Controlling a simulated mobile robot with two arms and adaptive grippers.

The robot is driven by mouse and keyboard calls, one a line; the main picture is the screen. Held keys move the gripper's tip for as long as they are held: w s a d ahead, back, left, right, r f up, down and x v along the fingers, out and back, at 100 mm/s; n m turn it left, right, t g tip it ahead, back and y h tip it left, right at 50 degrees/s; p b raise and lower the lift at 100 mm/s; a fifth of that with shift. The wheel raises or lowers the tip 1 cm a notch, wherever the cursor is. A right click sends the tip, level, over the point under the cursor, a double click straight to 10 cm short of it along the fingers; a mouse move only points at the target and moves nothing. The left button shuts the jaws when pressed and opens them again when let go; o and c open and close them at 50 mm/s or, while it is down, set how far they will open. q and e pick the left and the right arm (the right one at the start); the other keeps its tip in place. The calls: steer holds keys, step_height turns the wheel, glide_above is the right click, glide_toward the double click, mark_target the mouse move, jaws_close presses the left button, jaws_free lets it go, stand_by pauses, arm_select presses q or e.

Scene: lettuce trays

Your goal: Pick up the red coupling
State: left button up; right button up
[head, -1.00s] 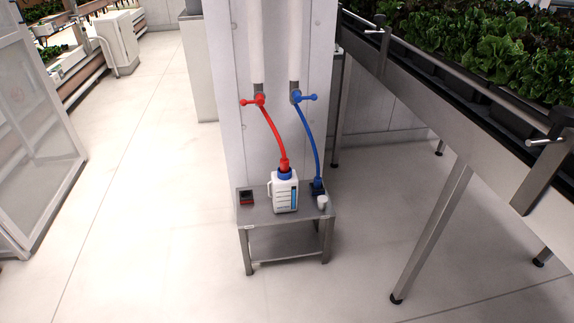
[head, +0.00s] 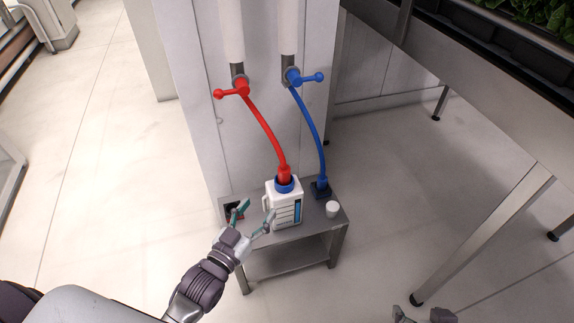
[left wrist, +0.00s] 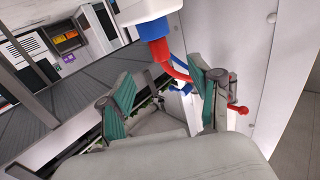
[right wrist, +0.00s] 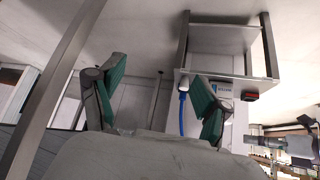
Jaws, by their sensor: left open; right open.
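The red coupling (head: 284,174) is at the lower end of the red hose (head: 264,130), on the blue collar (head: 285,186) of the white jug (head: 288,210). The jug stands on a small metal stand (head: 251,235). In the left wrist view, the red coupling (left wrist: 160,50) shows near the top, beyond the fingers. My left gripper (head: 254,213) is open and empty, in front of and left of the jug, apart from the coupling. My right gripper (head: 422,312) is open and empty at the bottom edge, far right of the stand.
A white cup (head: 332,209) stands at the stand's right corner. A small dark box (head: 231,210) is partly hidden by my left gripper. A grow table leg (head: 485,235) stands at right; floor left is clear.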

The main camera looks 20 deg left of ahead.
mark_target(281, 179)
arm_select(q)
steer(key=w, duration=0.2)
steer(key=w+d+b, duration=0.1)
steer(key=w, duration=0.4)
steer(key=shift+w+d+b, duration=0.35)
steer(key=shift+w, duration=0.05)
steer(key=w+b, duration=0.1)
steer(key=w, duration=0.1)
steer(key=w+d+b, duration=0.1)
steer(key=w, duration=0.1)
steer(key=shift+w+f, duration=0.1)
steer(key=shift+w, duration=0.3)
steer(key=shift+w+d, duration=0.1)
steer(key=shift+w, duration=0.15)
jaws_close()
arm_select(e)
steer(key=w+a+r+t+y, duration=0.2)
steer(key=w+a+r+t, duration=0.2)
steer(key=w+r+t, duration=0.5)
step_height(281, 179, up, 4)
steer(key=shift+a+f+n+t+y, duration=0.15)
steer(key=shift+n+t+y, duration=0.15)
steer(key=shift+t+y, duration=0.15)
